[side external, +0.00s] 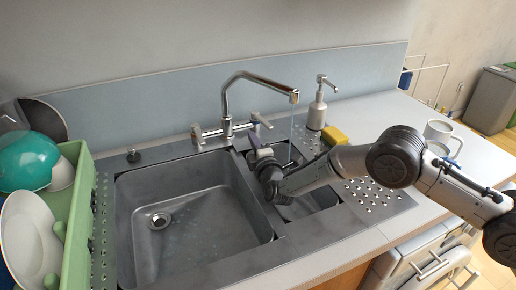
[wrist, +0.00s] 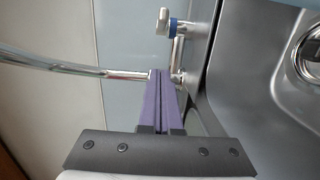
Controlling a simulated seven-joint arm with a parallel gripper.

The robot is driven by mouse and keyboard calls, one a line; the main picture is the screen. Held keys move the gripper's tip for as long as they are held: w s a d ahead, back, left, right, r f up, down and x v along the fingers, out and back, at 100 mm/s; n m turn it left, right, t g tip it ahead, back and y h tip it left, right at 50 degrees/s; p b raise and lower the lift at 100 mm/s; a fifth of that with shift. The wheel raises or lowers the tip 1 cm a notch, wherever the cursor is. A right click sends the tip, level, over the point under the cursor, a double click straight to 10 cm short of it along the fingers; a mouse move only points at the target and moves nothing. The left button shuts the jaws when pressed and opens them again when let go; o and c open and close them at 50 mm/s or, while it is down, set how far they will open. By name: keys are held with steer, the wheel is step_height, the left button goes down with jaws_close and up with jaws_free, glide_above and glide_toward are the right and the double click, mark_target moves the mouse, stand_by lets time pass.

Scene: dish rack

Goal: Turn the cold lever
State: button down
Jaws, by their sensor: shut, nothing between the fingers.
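The chrome tap (side external: 228,105) stands behind the sink, with a lever on each side of its base. A lever with a blue ring, the cold lever (wrist: 173,25), shows in the wrist view beyond the tap's base; it appears to match the left lever (side external: 197,136) in the side view. The right lever (side external: 261,120) is just above my gripper (side external: 253,138); whether they touch is unclear. In the wrist view my gripper's purple fingers (wrist: 158,75) are together and empty, their tips overlapping the tap's base and hiding part of it.
A thin pale streak, apparently water, falls from the spout (side external: 293,97). The large basin (side external: 180,215) lies left of my gripper. A soap dispenser (side external: 317,105) and yellow sponge (side external: 334,135) stand to the right. A green dish rack (side external: 80,195) is at far left.

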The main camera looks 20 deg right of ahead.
mark_target(272, 129)
steer(key=shift+w+d, duration=0.75)
steer(key=shift+d, duration=0.3)
steer(key=shift+w+d, duration=0.75)
steer(key=shift+d, duration=0.3)
steer(key=shift+d, duration=0.1)
steer(key=shift+d+n+y, duration=0.2)
steer(key=shift+n+y, duration=0.1)
steer(key=shift+y, duration=0.1)
steer(key=shift+s+d+n+y, duration=0.1)
steer(key=shift+d+n+y, duration=0.25)
steer(key=shift+y, duration=0.15)
steer(key=shift+d+n+y, duration=0.85)
steer(key=shift+d+y, duration=0.05)
steer(key=shift+y, duration=0.5)
steer(key=shift+w+d, duration=0.3)
steer(key=shift+d, duration=0.5)
steer(key=shift+w+d, duration=0.25)
steer(key=shift+d, duration=0.55)
